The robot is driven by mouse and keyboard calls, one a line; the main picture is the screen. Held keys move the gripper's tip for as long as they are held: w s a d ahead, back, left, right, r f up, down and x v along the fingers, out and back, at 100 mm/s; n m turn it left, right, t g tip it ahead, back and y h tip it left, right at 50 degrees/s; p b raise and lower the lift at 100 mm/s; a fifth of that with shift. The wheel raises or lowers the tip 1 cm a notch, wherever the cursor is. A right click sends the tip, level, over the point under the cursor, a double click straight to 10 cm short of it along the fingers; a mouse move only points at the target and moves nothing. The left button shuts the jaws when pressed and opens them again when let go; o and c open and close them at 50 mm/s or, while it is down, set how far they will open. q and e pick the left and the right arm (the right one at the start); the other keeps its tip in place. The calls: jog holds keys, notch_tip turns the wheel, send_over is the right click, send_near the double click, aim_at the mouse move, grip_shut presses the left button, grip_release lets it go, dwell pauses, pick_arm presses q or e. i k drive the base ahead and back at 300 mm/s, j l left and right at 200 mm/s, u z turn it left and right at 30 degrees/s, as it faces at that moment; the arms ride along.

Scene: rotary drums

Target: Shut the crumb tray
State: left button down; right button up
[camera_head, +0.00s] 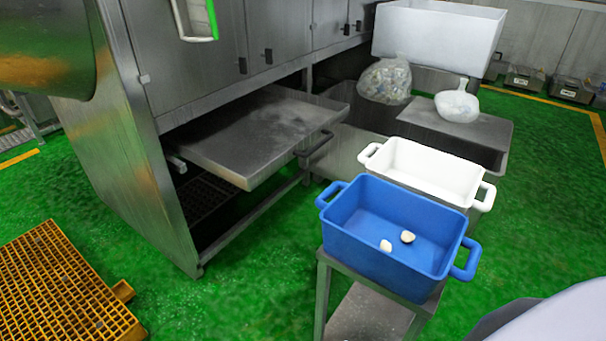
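The crumb tray (262,130) is a wide, flat grey metal tray with dark stains. It sticks out of the low opening of the steel machine (190,45), toward the right and front. A dark bar handle (316,148) shows near its right front edge. The tray's back part is hidden inside the machine. Neither of my grippers shows in the head view.
A steel stand holds a blue bin (365,248) with two pale lumps, and a white bin (432,166) behind it, right of the tray. Bags (385,80) lie farther back. An orange grate (65,290) lies at lower left. Green floor (250,290) is clear between.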

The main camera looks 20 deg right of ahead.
aim_at(244, 141)
jog(key=i+z, duration=0.15)
jog(key=z, duration=0.25)
jog(key=i+z, duration=0.1)
jog(key=z, duration=0.3)
jog(key=i+j+z, duration=0.15)
jog(key=z, duration=0.25)
jog(key=i+j+z, duration=0.15)
jog(key=z, duration=0.2)
jog(key=i+j+z, duration=0.2)
jog(key=z, duration=0.15)
jog(key=i+j+z, duration=0.2)
jog(key=z, duration=0.15)
